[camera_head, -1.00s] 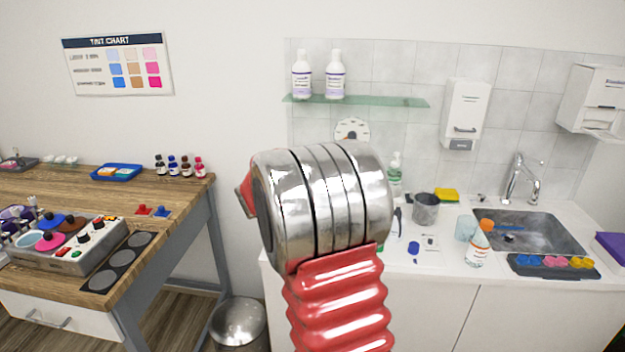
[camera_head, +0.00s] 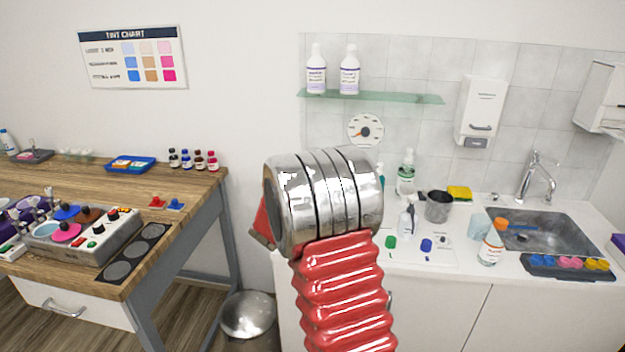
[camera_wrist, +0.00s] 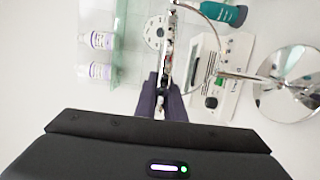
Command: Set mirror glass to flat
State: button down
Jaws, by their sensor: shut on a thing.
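In the wrist view, the mirror glass (camera_wrist: 168,50) shows edge-on as a thin strip, within a curved chrome yoke (camera_wrist: 216,40). The yoke joins a stem and a round chrome base (camera_wrist: 290,84) at the right. My gripper (camera_wrist: 162,98) has its dark purple fingers closed on the near rim of the mirror glass. Which face of the glass is which cannot be told from this edge-on view. In the head view, my arm's metal and red bellows parts fill the middle and hide the gripper and mirror.
A glass shelf (camera_head: 372,97) with two white bottles and a round dial (camera_head: 365,130) are on the tiled wall. A green-labelled bottle (camera_head: 406,175), metal cup (camera_head: 438,207), sink (camera_head: 535,233) and paint tray (camera_head: 566,267) occupy the counter. A wooden workbench (camera_head: 205,180) stands left.

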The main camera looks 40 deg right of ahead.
jog(key=shift+a+f, duration=0.1)
jog(key=shift+f, duration=0.4)
jog(key=c, duration=1.9)
grip_release()
jog(key=shift+r, duration=0.15)
jog(key=shift+o, duration=0.3)
jog(key=shift+r, duration=0.1)
jog(key=shift+r, duration=0.1)
jog(key=v, duration=1.3)
jog(key=shift+s+a, duration=0.2)
jog(key=shift+a, duration=0.1)
jog(key=shift+n, duration=0.4)
